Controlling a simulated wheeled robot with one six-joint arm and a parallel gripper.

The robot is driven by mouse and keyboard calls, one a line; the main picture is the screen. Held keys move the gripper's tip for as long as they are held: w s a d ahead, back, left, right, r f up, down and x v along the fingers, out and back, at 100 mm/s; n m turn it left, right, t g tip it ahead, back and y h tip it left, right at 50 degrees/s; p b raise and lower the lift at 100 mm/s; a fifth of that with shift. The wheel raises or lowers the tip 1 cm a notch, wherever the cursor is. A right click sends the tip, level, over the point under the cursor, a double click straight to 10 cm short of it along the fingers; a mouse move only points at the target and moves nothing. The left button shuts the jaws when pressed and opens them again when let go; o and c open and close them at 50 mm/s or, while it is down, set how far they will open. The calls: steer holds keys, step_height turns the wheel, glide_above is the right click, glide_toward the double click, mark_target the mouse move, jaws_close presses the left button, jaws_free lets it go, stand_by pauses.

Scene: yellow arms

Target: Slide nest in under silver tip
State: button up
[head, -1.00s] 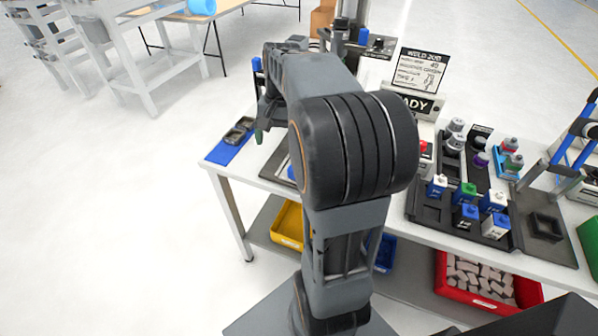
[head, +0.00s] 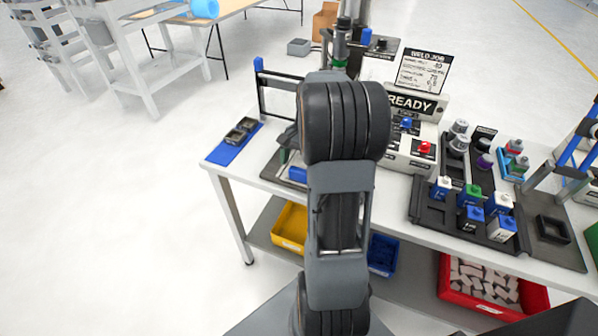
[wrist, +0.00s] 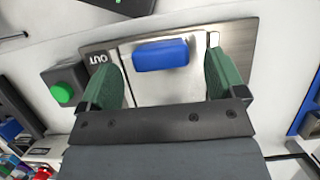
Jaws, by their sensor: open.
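A blue block (wrist: 160,54), likely the nest's handle, sits on a silver metal plate (wrist: 143,91) beside the label OUT in the wrist view. My gripper (wrist: 162,64) is open, with one green finger on each side of the block; the block lies between the fingertips and I cannot tell whether they touch it. In the head view the blue block (head: 298,174) shows at the table's front edge, and my arm hides most of the gripper. I cannot make out the silver tip; my arm covers the station's middle.
A green button (wrist: 63,93) stands left of the plate in the wrist view. In the head view a blue mat (head: 232,148) with dark trays lies left, and a READY box (head: 411,104) and a black rack (head: 430,205) of bottles stand right.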

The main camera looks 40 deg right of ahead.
mark_target(299, 170)
steer(key=shift+x, duration=1.5)
